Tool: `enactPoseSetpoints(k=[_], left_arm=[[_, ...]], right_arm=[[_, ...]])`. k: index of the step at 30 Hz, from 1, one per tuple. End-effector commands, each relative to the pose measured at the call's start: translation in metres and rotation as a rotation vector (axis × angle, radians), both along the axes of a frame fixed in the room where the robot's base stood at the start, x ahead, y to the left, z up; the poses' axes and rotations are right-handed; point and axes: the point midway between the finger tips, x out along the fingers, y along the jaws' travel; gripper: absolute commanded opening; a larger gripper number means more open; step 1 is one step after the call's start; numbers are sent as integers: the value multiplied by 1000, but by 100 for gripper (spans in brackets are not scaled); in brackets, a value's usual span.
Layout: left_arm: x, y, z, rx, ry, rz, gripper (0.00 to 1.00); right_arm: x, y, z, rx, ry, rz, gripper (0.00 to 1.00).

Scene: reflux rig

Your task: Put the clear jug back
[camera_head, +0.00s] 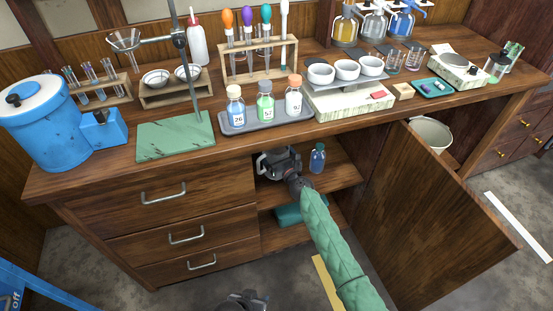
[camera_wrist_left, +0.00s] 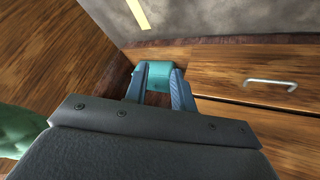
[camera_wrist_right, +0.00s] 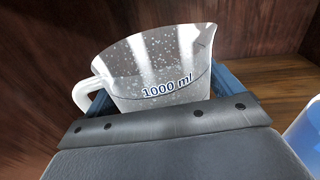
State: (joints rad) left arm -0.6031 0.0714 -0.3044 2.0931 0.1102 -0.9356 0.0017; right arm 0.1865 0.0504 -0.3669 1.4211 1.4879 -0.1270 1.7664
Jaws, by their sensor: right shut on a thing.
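The clear jug (camera_wrist_right: 160,65), marked 1000 ml, has its handle on the left in the right wrist view. In the head view, the jug (camera_head: 268,166) shows small and partly hidden inside the open cupboard, at the upper shelf (camera_head: 334,177). My right gripper (camera_head: 284,168) reaches into the cupboard and is shut on the jug, with a finger on each side of it. I cannot tell whether the jug's base touches the shelf. My left gripper (camera_head: 247,301) is low in front of the drawers, open and empty; its parted fingers (camera_wrist_left: 160,88) show in the left wrist view.
A blue bottle (camera_head: 317,158) stands on the upper shelf, right of the jug. A teal box (camera_head: 290,214) lies on the lower shelf. The open cupboard door (camera_head: 440,215) stands to the right of my right arm. The bench top above holds racks, bottles and a blue tank (camera_head: 45,125).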

Motion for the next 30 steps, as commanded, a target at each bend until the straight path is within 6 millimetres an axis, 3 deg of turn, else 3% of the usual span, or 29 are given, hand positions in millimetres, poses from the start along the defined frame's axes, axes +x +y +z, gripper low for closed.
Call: enactPoseSetpoints(k=[3,9,30], left_arm=[[-1,-1,-27,-2,-17,8,26],[-2,-1,-51,-7,-41,17,26],[-4,-2,-63,-9,-50,21,26]], right_arm=[[0,0,-8,0,-1,0,53],[0,0,-14,0,-1,-1,53],[0,0,-16,0,-1,0,53]])
